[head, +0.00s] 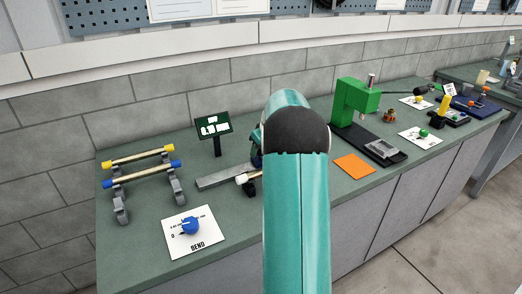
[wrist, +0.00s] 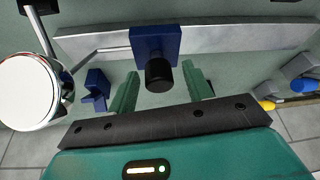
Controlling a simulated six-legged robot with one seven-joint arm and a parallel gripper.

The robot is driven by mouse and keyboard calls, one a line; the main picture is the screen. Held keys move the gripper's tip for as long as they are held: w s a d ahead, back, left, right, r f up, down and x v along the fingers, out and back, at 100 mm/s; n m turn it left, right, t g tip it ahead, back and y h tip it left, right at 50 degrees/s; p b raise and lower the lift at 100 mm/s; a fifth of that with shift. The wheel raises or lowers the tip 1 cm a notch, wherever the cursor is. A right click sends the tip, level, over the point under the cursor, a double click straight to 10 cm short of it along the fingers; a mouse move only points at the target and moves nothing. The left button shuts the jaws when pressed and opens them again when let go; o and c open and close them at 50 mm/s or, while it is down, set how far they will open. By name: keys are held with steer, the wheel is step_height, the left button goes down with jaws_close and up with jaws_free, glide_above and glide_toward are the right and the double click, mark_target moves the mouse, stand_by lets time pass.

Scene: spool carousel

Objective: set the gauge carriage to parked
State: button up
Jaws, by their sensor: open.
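The gauge carriage (wrist: 155,45) is a dark blue block on a long pale grey rail (wrist: 235,38) in the wrist view. A black round knob (wrist: 159,76) sticks out from the block. My gripper (wrist: 161,70) is open, its two green fingers apart on either side of the knob, with gaps visible on both sides. A thin rod reaches from near the block toward a white round dial (wrist: 27,93) at the left. In the head view the rail (head: 222,178) lies on the bench, and my arm hides the carriage and gripper.
A small blue bracket (wrist: 95,88) stands left of my fingers. In the head view, a dark sign (head: 214,128) stands behind the rail. Capped bars (head: 140,157) on stands and a blue dial (head: 190,226) are at left. A green press (head: 352,105) and orange mat (head: 354,166) are at right.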

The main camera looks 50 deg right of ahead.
steer(key=shift+w+f, duration=0.15)
steer(key=shift+f, duration=0.2)
jaws_close()
steer(key=w+a, duration=0.1)
steer(key=a, duration=0.4)
steer(key=w+a, duration=0.2)
steer(key=a, duration=0.4)
steer(key=w+a, duration=0.2)
steer(key=a, duration=0.3)
steer(key=shift+w+a+f, duration=0.1)
steer(key=shift+a, duration=0.3)
jaws_free()
